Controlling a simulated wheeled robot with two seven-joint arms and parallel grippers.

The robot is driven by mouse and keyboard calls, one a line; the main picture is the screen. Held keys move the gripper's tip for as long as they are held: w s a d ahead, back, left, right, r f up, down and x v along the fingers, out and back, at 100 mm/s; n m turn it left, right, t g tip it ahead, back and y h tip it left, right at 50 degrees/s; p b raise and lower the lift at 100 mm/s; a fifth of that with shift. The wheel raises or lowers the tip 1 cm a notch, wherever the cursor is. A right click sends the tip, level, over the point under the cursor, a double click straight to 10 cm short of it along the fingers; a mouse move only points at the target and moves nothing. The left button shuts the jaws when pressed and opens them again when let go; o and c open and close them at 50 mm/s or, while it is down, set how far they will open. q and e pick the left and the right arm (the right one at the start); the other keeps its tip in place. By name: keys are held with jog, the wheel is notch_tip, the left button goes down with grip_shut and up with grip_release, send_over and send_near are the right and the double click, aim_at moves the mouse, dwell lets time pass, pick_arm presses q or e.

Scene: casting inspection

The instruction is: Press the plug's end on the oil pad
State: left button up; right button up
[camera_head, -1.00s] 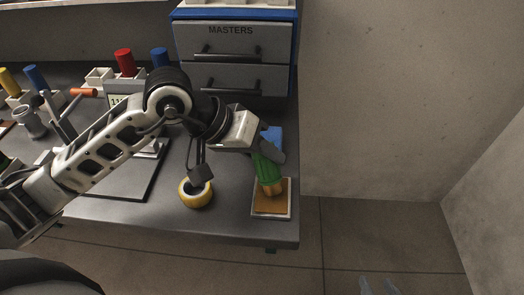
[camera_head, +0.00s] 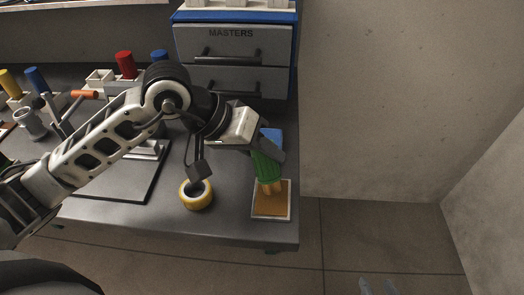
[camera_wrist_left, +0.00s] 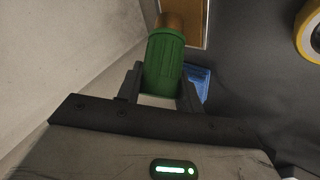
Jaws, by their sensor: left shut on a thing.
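My left gripper (camera_head: 272,150) is shut on the green plug (camera_head: 266,168), which also shows between the fingers in the left wrist view (camera_wrist_left: 164,62). The plug's brass-coloured end (camera_head: 267,188) points down, away from the gripper. The oil pad (camera_head: 272,207), a brown-orange square in a pale frame, lies near the front right corner of the bench. The plug's end overlaps the far part of the pad in the head view. I cannot tell whether it touches. The left wrist view shows part of the pad (camera_wrist_left: 196,22) behind the end. My right gripper is not in view.
A yellow ring (camera_head: 196,203) stands left of the pad. A blue object (camera_head: 271,134) lies behind the gripper. The grey MASTERS drawers (camera_head: 233,62) stand at the back. A dark plate (camera_head: 128,185) lies left. The bench ends just right of the pad; a wall stands beyond.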

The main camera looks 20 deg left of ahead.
pick_arm(q)
jog(key=shift+r+p, duration=0.95)
jog(key=shift+r, duration=1.9)
jog(key=shift+f, duration=0.1)
